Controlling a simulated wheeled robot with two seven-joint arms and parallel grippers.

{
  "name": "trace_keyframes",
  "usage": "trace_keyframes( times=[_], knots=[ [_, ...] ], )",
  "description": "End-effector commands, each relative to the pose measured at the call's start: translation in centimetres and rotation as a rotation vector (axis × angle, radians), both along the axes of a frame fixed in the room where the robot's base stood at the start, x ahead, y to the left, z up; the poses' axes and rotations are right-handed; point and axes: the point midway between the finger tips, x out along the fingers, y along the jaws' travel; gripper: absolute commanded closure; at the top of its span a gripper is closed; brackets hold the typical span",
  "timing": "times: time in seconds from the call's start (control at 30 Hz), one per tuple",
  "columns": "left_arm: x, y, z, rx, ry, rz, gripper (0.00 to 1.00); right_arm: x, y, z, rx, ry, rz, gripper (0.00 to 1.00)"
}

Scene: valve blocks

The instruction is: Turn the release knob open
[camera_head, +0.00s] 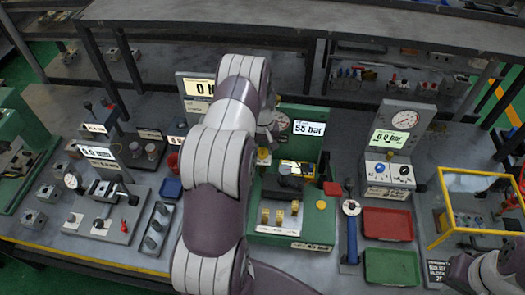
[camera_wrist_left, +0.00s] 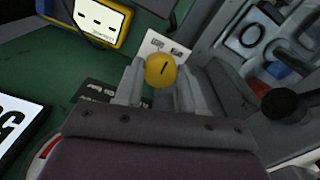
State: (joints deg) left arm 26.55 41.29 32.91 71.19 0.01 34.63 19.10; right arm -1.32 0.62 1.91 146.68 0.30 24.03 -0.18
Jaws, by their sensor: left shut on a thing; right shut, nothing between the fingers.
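The release knob seems to be the round yellow knob (camera_wrist_left: 160,70) with a dark line on its face, in the left wrist view. It sits between the two grey fingers of my left gripper (camera_wrist_left: 157,88), which is shut on it. In the head view a bit of yellow (camera_head: 263,156) shows beside my left arm, on the green valve block (camera_head: 315,228). My left arm hides most of that gripper there. My right gripper (camera_head: 482,243) is small and dark at the lower right, shut and empty, away from the block.
A display (camera_head: 309,128) behind the block reads 55 bar. Red (camera_head: 388,224) and green (camera_head: 391,267) trays lie right of the block. A yellow-framed box (camera_head: 441,212) stands near my right arm. A gauge panel (camera_head: 402,120) stands behind the trays.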

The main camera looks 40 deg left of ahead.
Motion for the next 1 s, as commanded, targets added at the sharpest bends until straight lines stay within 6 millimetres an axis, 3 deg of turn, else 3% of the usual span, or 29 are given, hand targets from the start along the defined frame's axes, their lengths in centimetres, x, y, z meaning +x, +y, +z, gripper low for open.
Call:
trace_keyframes(
  times=[0.5, 1.0],
  knots=[
    [0.0, 0.0, -0.1, 0.001, -0.002, -0.456, 0.91, 0.0, 0.0, -2.4, 0.0, 0.0, 0.0, 1.0],
    [0.0, 0.0, 0.1, 0.001, -0.002, -0.682, 0.91, 0.0, 0.0, -3.1, 0.0, 0.0, 0.0, 1.0]
  ],
)
